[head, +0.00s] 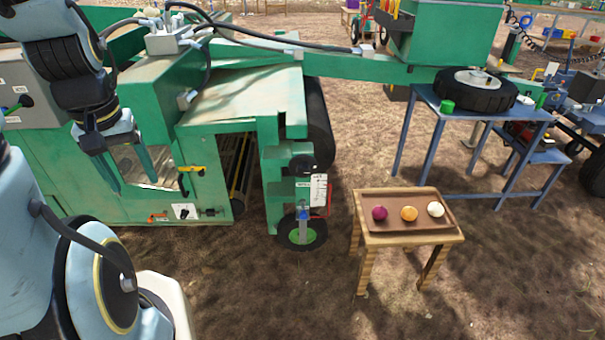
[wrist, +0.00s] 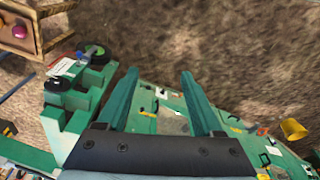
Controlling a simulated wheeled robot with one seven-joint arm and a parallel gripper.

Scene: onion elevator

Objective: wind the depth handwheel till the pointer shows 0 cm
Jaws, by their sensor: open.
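The depth handwheel looks to be the small dark round wheel (head: 302,165) on the green bracket above the gauge wheel (head: 302,235). A white scale plate (head: 319,189) stands just right of it; its pointer and reading are too small to make out. In the wrist view the dark handwheel (wrist: 53,85), the scale plate (wrist: 62,67) and the gauge wheel (wrist: 94,50) show at the upper left. My gripper (head: 132,188) hangs open and empty, fingers down, well left of the handwheel, before the green machine body. Its spread fingers also show in the wrist view (wrist: 158,75).
A small wooden table (head: 370,239) with a tray (head: 378,196) of three onions stands right of the gauge wheel. A blue workbench (head: 425,93) with a tyre (head: 476,90) is behind it. Bare soil (head: 285,295) lies open in front.

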